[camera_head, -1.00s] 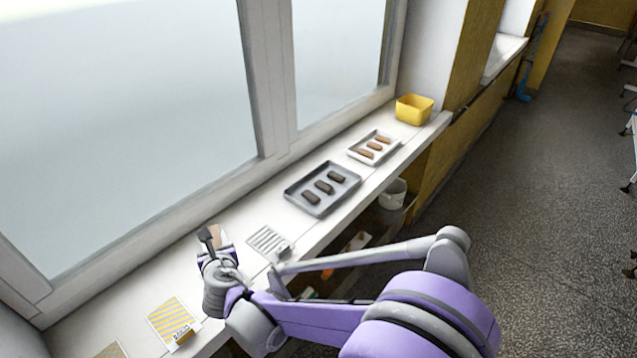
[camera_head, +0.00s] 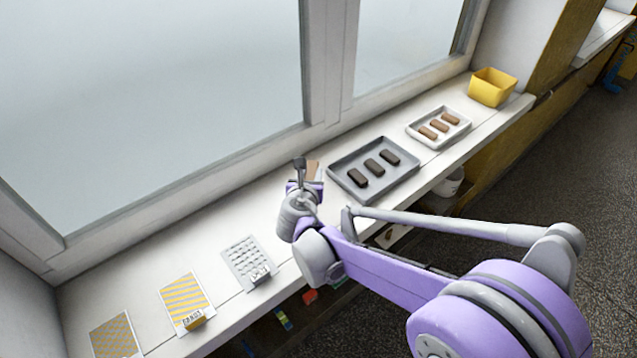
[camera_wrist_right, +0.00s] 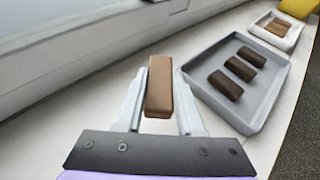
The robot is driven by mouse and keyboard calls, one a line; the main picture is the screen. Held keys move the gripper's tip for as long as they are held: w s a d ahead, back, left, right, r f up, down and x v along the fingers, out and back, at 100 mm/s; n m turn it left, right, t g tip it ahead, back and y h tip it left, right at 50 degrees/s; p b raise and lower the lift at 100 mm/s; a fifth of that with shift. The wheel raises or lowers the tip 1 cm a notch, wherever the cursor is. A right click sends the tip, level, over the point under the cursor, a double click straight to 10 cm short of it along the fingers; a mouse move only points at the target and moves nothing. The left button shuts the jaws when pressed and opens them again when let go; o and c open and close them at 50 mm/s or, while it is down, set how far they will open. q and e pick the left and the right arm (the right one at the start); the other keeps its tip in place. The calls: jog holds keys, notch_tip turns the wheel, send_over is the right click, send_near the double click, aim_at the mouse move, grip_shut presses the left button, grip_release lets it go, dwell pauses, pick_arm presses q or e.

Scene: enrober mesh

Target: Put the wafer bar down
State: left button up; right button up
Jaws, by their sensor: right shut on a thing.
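My right gripper (camera_head: 305,182) is shut on a brown wafer bar (camera_wrist_right: 158,86), which stands up between its two pale fingers in the right wrist view. The bar (camera_head: 313,168) is partly hidden by the gripper in the head view. The gripper is over the white sill, just left of a grey tray (camera_head: 338,184) with three dark bars (camera_head: 374,167). The bar's height above the sill is hard to tell. My left gripper is not in view.
A white tray (camera_head: 412,128) with three lighter brown bars and a yellow bin (camera_head: 492,87) stand further right. A grey-patterned mat (camera_head: 243,254), a yellow-striped mat (camera_head: 183,293) and a yellow-patterned mat (camera_head: 115,335) lie at left. The window bounds the sill's back.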

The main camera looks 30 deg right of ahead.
jog(key=shift+f+b, duration=0.4)
jog(key=shift+f, duration=1.9)
jog(key=shift+f, duration=0.2)
jog(key=o, duration=1)
jog(key=shift+r, duration=0.15)
